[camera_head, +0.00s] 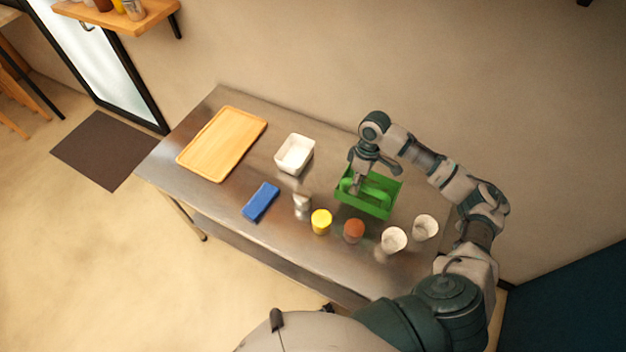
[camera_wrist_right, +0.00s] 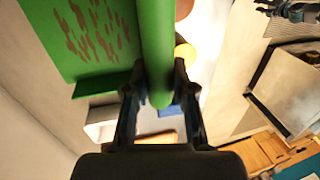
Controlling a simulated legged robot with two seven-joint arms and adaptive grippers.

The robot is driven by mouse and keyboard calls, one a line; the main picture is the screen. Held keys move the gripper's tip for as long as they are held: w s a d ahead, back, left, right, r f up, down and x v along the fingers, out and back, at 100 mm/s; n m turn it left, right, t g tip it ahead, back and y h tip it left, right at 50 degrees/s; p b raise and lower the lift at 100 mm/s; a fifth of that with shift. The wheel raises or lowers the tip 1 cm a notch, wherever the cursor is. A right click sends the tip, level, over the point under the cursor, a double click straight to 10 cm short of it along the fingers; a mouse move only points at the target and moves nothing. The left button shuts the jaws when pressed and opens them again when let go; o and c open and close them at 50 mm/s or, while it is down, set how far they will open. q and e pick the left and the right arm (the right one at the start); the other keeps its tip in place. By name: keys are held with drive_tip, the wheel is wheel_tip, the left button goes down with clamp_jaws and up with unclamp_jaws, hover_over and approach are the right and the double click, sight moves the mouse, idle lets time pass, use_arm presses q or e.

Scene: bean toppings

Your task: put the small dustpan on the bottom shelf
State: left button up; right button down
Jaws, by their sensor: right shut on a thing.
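The small green dustpan (camera_head: 372,204) is over the right part of the metal table in the head view. My right gripper (camera_head: 355,188) is shut on its handle. In the right wrist view the green handle (camera_wrist_right: 157,60) runs between my two fingers (camera_wrist_right: 158,100), and the pan (camera_wrist_right: 85,40) beside it carries reddish-brown spots. I cannot tell exactly how high the dustpan is over the tabletop. The bottom shelf (camera_head: 270,258) shows only as a grey strip under the table's front edge; most of it is hidden. My left gripper is not identifiable in these views.
The table (camera_head: 225,205) holds a wooden tray (camera_head: 222,143), a white container (camera_head: 295,154), a blue cloth or sponge (camera_head: 261,201), a metal shaker (camera_head: 302,201), a yellow-topped jar (camera_head: 321,221), a reddish-brown-topped jar (camera_head: 354,230) and two white cups (camera_head: 393,239). Floor is clear at left.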

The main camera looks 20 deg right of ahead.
hover_over(351, 203)
drive_tip(key=f, duration=0.5)
drive_tip(key=shift+w+d, duration=0.25)
drive_tip(key=shift+w, duration=0.05)
wheel_tip(351, 203, down, 5)
drive_tip(key=shift+d+r, duration=0.1)
drive_tip(key=shift+d, duration=0.15)
drive_tip(key=c, duration=1.2)
unclamp_jaws()
drive_tip(key=shift+o, duration=1.2)
